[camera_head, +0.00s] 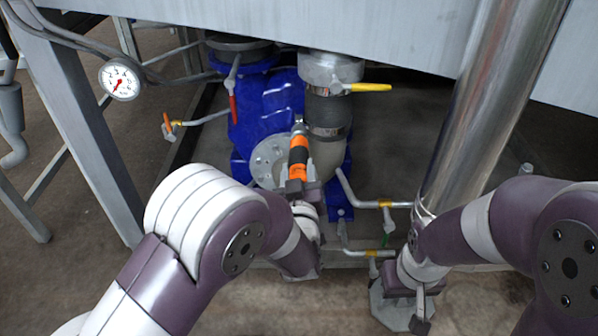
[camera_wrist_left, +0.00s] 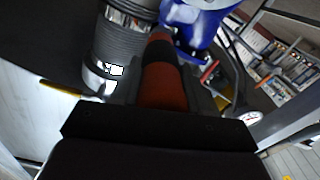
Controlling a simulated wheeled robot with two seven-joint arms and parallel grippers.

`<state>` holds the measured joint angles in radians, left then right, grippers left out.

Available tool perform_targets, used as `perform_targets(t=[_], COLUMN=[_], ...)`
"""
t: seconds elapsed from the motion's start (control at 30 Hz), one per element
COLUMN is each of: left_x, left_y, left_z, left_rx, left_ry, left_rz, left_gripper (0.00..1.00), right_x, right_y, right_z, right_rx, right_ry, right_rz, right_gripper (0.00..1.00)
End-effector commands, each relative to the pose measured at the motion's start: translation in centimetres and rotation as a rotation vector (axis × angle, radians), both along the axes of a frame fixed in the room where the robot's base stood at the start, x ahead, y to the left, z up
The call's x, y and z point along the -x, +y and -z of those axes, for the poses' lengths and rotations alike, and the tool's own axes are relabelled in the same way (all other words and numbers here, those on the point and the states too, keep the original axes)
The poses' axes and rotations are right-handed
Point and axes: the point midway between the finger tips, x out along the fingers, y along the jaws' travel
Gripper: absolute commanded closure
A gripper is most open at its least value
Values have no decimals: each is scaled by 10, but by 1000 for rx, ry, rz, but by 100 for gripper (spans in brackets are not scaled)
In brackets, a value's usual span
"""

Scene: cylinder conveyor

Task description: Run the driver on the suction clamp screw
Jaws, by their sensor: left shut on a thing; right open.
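My left gripper (camera_head: 300,185) is shut on an orange and black driver (camera_head: 299,157), which points up and away from me. The driver also shows in the left wrist view (camera_wrist_left: 164,75); its tip is hidden there. The dark suction hose (camera_head: 328,110) carries a metal band clamp (camera_head: 328,131) low down, just right of the driver's tip in the head view. The clamp also shows in the left wrist view (camera_wrist_left: 128,8). I cannot tell whether the tip touches the clamp screw. My right gripper (camera_head: 408,305) is open and empty at the lower right.
A blue pump (camera_head: 265,105) stands behind the driver. A yellow-handled valve (camera_head: 370,87) and a red-handled valve (camera_head: 233,108) stick out nearby. A steel column (camera_head: 490,110) stands at right, and a gauge (camera_head: 121,80) hangs at left. Thin pipes (camera_head: 365,204) run low right.

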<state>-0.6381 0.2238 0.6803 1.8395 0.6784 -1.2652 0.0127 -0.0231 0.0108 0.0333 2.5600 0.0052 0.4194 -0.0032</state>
Motion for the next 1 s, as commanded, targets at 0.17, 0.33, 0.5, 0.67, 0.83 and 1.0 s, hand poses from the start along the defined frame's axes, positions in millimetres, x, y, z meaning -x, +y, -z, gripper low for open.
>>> perform_targets(t=[0.17,0.33,0.5,0.67,0.83,1.0], left_x=[0,0,-2,-4,-6,-9], left_y=[0,0,0,0,0,0], left_z=[-2,-2,-2,-2,-2,-2], left_rx=[2,2,2,2,2,2], left_ry=[-4,-4,-4,-5,-4,-4], left_rz=[0,0,0,0,0,0], left_gripper=[100,100,100,100,100,100], right_x=[0,0,0,0,0,0], right_y=[0,0,0,0,0,0], right_z=[-2,-2,-1,-1,-1,-1], right_rx=[0,0,0,0,0,0], right_ry=[0,0,0,0,0,0], right_rz=[0,0,0,0,0,0], right_gripper=[57,57,57,57,57,57])
